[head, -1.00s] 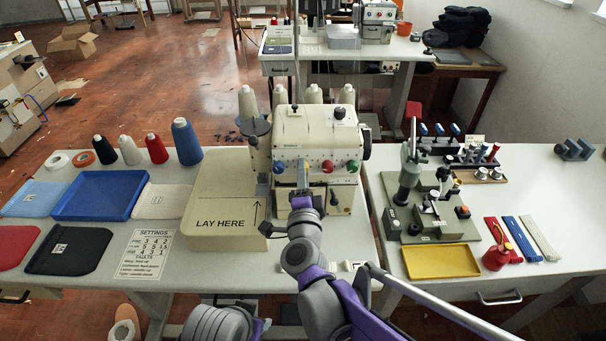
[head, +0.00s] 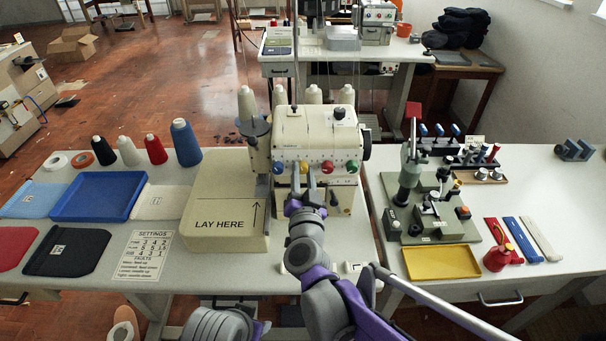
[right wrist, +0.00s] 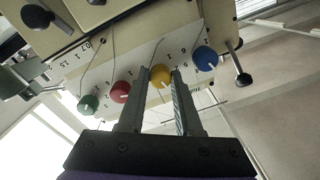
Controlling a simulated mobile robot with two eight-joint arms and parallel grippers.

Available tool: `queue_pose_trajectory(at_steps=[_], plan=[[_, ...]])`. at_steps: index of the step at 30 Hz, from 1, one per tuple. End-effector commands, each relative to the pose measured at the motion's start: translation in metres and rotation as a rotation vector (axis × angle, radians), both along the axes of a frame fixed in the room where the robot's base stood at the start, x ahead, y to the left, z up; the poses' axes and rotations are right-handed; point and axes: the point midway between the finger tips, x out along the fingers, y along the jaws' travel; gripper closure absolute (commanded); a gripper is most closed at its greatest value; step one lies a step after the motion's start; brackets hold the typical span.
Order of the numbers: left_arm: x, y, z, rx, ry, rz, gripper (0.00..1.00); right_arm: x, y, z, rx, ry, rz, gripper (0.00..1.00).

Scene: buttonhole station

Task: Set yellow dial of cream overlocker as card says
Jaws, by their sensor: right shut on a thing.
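The cream overlocker (head: 310,130) stands on the middle table with a row of blue, yellow, red and green dials on its front. The yellow dial (right wrist: 161,77) sits between the fingertips of my right gripper (right wrist: 162,76) in the right wrist view, and the jaws are shut on it. A pale pointer mark shows on it; its exact setting is too small to read. In the head view my right gripper (head: 304,172) reaches up to the dial row. The printed settings card (head: 146,255) lies on the table at left, its small rows hard to read. My left gripper is not in view.
The blue dial (right wrist: 205,58) and red dial (right wrist: 121,92) sit close on either side of the fingers. A "LAY HERE" plate (head: 222,232) is left of the machine. A green press (head: 425,205) and a yellow tray (head: 440,262) are at right.

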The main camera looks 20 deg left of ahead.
Motion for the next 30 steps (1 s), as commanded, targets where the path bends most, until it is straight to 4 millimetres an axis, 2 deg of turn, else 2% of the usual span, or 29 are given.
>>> queue_pose_trajectory(at_steps=[10,26,27,30], plan=[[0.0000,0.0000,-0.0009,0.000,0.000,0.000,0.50,-0.0002,-0.0002,-0.0004,-0.138,-0.038,0.001,1.00],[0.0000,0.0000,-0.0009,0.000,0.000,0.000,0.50,-0.0003,-0.0001,-0.0004,-0.162,-0.045,0.002,1.00],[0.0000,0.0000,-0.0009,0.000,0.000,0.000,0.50,-0.0003,-0.0001,-0.0004,-0.162,-0.045,0.002,0.65],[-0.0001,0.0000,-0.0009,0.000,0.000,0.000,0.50,-0.0003,0.0000,-0.0003,-0.162,-0.045,0.002,0.47]])
